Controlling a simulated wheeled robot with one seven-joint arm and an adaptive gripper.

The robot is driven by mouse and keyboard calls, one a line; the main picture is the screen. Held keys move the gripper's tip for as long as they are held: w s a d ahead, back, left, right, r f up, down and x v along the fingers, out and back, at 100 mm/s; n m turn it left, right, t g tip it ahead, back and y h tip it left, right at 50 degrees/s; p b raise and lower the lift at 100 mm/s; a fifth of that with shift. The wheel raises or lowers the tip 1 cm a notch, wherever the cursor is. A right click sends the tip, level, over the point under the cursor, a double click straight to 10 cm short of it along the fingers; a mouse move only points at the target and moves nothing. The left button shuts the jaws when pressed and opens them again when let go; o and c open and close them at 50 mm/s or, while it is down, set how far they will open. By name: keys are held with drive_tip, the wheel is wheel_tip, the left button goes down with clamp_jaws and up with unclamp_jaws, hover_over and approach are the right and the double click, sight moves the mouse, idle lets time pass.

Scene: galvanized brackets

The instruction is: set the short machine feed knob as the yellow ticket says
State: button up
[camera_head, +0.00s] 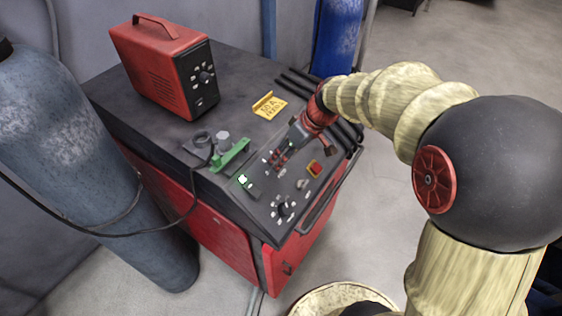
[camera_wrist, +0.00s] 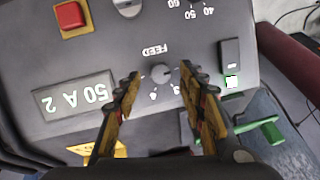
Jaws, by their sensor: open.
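The short machine (camera_head: 225,232) is a low red and black cabinet with a sloped control panel. The feed knob (camera_wrist: 161,73) is a small grey knob under the upside-down word FEED in the wrist view, with numerals around it. Its pointer direction is too small to tell. My gripper (camera_wrist: 161,76) is open, with a fingertip on either side of the knob; I cannot tell whether they touch it. In the head view my gripper (camera_head: 278,159) is low over the panel and hides the knob.
A dark plate (camera_wrist: 75,102) reads "50 A 2" upside down. A red button (camera_head: 314,168), a lit green switch (camera_head: 244,180) and a larger dial (camera_head: 283,208) share the panel. A green clamp (camera_head: 231,155) and a red box (camera_head: 165,65) sit on top. A gas cylinder (camera_head: 80,150) stands left.

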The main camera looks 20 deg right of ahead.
drive_tip(key=shift+x, duration=1.15)
drive_tip(key=shift+c, duration=1)
drive_tip(key=c, duration=0.8)
clamp_jaws()
